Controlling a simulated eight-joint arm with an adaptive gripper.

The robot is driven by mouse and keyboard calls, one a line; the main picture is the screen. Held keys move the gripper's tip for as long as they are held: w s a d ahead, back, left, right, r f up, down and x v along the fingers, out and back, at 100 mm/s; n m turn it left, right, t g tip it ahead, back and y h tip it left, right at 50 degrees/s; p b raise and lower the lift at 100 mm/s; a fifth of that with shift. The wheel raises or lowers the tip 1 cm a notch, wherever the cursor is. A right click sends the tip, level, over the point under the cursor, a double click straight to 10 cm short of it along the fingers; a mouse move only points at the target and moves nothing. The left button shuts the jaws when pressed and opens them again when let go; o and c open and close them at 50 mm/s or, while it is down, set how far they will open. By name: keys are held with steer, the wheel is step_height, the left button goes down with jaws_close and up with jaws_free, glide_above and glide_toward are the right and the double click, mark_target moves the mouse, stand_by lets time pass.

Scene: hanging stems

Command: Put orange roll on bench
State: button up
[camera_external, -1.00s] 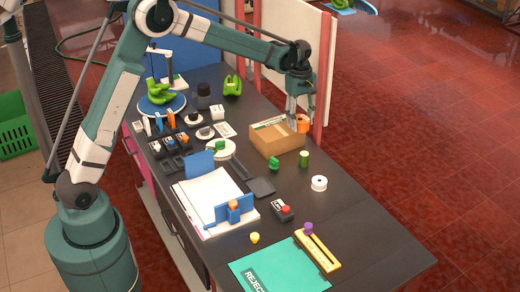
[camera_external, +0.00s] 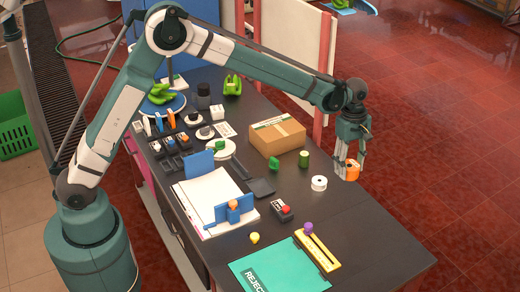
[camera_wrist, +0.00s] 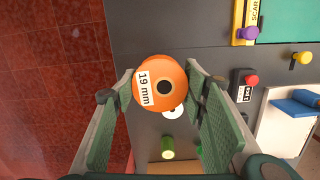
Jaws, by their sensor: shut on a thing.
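The orange roll (camera_external: 352,171) is held between the fingertips of my gripper (camera_external: 350,160), which is shut on it. In the wrist view the roll (camera_wrist: 161,84) shows its round face, a dark centre hole and a white label reading "19 mm", between the two green fingers. The roll is near the right edge of the dark bench (camera_external: 370,225). In the wrist view bare bench shows beyond the roll. I cannot tell the exact gap between the roll and the bench top.
A white roll (camera_external: 319,183) stands just left of the orange roll, with a green cylinder (camera_external: 304,158) and a cardboard box (camera_external: 278,136) behind. A yellow tool with a purple knob (camera_external: 318,250) and a teal reject mat (camera_external: 278,270) lie in front. The bench's right front is clear.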

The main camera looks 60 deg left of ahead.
steer(key=s+d, duration=0.3)
steer(key=d, duration=0.5)
steer(key=s+d, duration=0.2)
steer(key=d, duration=0.7)
glide_above(369, 271)
steer(key=shift+w+a+f, duration=0.1)
steer(key=shift+a+f, duration=0.05)
steer(key=shift+f, duration=2.3)
steer(key=shift+f, duration=0.15)
steer(key=shift+f, duration=3)
steer(key=shift+f, duration=1.9)
steer(key=shift+f, duration=0.2)
